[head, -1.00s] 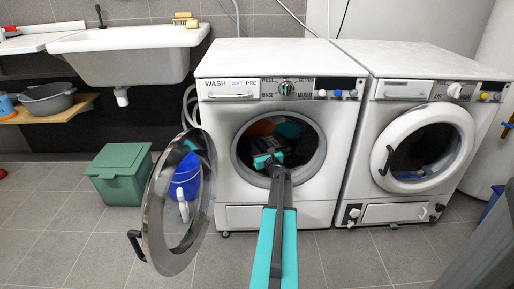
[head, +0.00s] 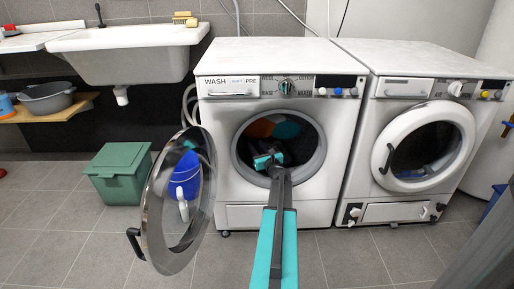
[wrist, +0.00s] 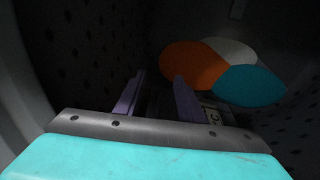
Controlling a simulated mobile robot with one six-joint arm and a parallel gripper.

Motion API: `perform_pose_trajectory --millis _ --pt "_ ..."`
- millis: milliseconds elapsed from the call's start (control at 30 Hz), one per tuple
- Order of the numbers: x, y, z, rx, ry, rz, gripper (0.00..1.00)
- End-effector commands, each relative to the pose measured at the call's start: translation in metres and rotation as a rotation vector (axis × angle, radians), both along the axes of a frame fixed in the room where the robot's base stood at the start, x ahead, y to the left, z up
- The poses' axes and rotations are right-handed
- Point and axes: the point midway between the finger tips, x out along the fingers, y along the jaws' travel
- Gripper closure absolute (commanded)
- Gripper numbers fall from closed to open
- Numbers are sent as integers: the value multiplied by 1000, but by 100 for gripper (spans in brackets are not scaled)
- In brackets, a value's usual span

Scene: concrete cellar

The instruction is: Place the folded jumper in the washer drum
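The left washer (head: 222,170) has its round glass door (head: 157,225) swung open to the left. My gripper (head: 267,160) is at the drum opening in the head view. In the wrist view my gripper (wrist: 158,96) points into the dark drum (wrist: 75,60), its two fingers apart with nothing clear between them. Deeper in the drum lie rounded orange (wrist: 190,66), white (wrist: 232,50) and teal (wrist: 250,86) pieces, touching or overlapping, beyond the fingers. I cannot tell which of these, if any, is the folded jumper. The lower drum is too dark to read.
A second machine (head: 352,185) with its door shut stands against the washer's right side. A green lidded box (head: 118,175) stands on the floor left of the open door. A sink (head: 125,60) and a grey basin (head: 48,98) are at the left. The front floor is clear.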

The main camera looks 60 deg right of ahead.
Motion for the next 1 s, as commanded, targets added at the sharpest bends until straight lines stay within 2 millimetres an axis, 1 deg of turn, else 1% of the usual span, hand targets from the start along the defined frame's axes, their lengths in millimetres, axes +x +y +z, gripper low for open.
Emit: perform_pose_trajectory --millis 367,633,700,1000 --pt "0 0 2 0 0 0 64" --pt "0 0 16 -1 1 0 64" --pt "-9 6 14 1 1 -1 64" --pt "-41 26 13 1 1 -2 64"
